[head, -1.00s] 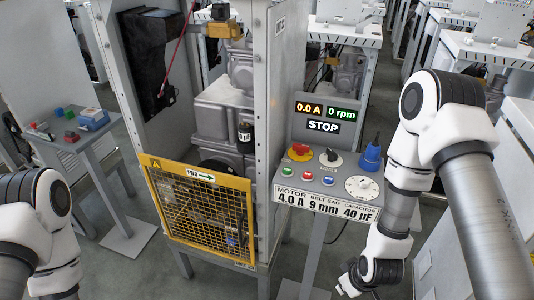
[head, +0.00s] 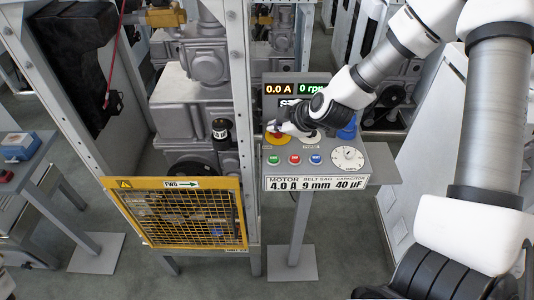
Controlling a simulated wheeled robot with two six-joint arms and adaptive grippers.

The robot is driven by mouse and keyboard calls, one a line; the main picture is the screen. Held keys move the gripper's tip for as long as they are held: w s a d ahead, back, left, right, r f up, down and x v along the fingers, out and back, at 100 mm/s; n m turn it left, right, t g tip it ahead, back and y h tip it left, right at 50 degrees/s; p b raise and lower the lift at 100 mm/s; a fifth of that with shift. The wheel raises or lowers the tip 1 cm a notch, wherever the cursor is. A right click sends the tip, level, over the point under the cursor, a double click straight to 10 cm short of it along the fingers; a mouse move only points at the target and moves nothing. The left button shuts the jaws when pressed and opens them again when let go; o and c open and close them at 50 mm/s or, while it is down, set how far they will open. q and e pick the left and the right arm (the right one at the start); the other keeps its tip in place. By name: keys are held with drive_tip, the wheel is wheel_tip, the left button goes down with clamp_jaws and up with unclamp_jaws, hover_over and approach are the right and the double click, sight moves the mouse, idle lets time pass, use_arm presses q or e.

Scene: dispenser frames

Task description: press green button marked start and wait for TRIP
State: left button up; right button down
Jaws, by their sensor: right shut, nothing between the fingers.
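The grey control panel (head: 335,183) stands on a post right of the machine frame. Its front row has a green button (head: 274,160), a red button (head: 295,160) and a blue button (head: 316,159); their markings are too small to read. The display (head: 278,90) shows 0.0 A and 0 rpm; the word below is mostly hidden by my right arm. My right gripper (head: 272,129) is shut and empty, over the red-and-yellow emergency stop (head: 279,140), behind the green button in the picture. I cannot tell whether it touches the panel. My left gripper is out of view.
A white dial (head: 348,159) and a blue knob (head: 347,132) sit on the panel's right side. A yellow mesh guard (head: 185,212) with an FWD arrow covers the frame's lower front. A side table with a blue box (head: 20,146) stands at left.

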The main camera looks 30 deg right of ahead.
sight(275, 159)
wheel_tip(275, 159, down, 8)
drive_tip(key=b, duration=0.8)
drive_tip(key=shift+f+b, duration=0.35)
drive_tip(key=shift+f, duration=0.15)
drive_tip(key=shift+r, duration=0.1)
idle(0.6)
drive_tip(key=shift+f, duration=0.45)
